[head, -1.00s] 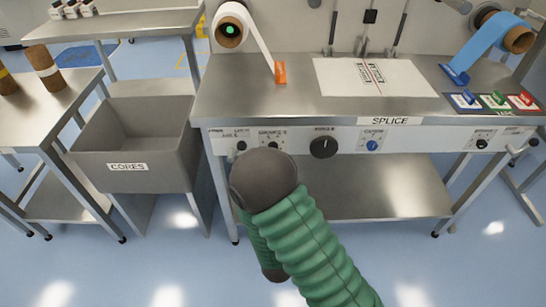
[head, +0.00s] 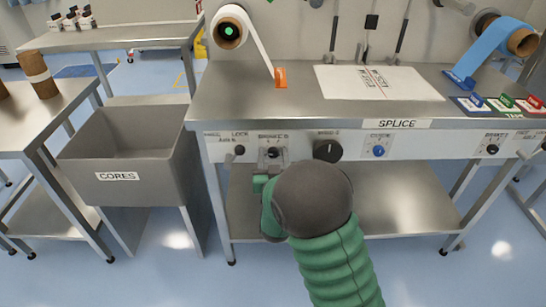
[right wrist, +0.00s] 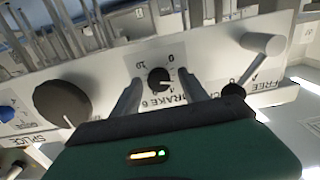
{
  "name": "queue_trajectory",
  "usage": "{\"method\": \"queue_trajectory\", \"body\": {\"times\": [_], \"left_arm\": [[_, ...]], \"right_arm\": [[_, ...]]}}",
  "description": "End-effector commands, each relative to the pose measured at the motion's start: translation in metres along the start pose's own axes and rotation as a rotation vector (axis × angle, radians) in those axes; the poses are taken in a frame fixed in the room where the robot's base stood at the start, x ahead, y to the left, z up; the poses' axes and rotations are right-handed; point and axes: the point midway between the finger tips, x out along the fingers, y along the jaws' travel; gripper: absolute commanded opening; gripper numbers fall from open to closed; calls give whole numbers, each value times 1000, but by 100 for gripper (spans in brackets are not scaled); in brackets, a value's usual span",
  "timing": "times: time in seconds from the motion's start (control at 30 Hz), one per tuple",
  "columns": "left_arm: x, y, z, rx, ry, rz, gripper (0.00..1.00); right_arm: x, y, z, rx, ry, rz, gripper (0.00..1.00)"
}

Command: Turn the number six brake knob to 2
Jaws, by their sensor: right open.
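The small black brake 6 knob (head: 272,153) is on the white front panel of the splice table, second from the left. It also shows in the right wrist view (right wrist: 159,79), upside down, with dial numbers around it and a "BRAKE 6" label. I cannot tell its exact setting. My right gripper (right wrist: 159,88) is open, its two fingers on either side of the knob with gaps between; whether they touch it is unclear. In the head view my right gripper (head: 271,168) is just below the knob, partly hidden by my arm. My left gripper is not in view.
A lock/free lever (right wrist: 262,45) sits beside the brake 6 knob. A larger black knob (head: 327,151) and a blue knob (head: 379,152) are to the right on the panel. A grey cores bin (head: 118,178) stands left. Floor below is clear.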

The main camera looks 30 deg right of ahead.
Motion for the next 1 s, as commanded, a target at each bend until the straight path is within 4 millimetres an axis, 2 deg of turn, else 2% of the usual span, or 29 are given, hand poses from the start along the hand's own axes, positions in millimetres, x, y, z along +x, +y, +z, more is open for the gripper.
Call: {"method": "queue_trajectory", "body": {"times": [0.03,0.4,0.43,0.57,0.7,0.9,0.93,1.0], "left_arm": [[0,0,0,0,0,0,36],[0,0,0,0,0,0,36],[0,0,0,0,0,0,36],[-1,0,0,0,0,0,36],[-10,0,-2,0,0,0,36],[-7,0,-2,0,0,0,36],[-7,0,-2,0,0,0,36],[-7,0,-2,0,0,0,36]], "right_arm": [[0,0,0,0,0,0,50],[0,0,0,1,0,0,2],[0,0,0,1,0,0,0],[0,0,0,-7,0,-1,0],[-1,-2,-2,-97,-1,-2,0],[-1,-1,0,-100,0,-2,0],[-1,-1,0,-100,0,-2,31],[-1,-1,0,-100,0,-1,40]]}}
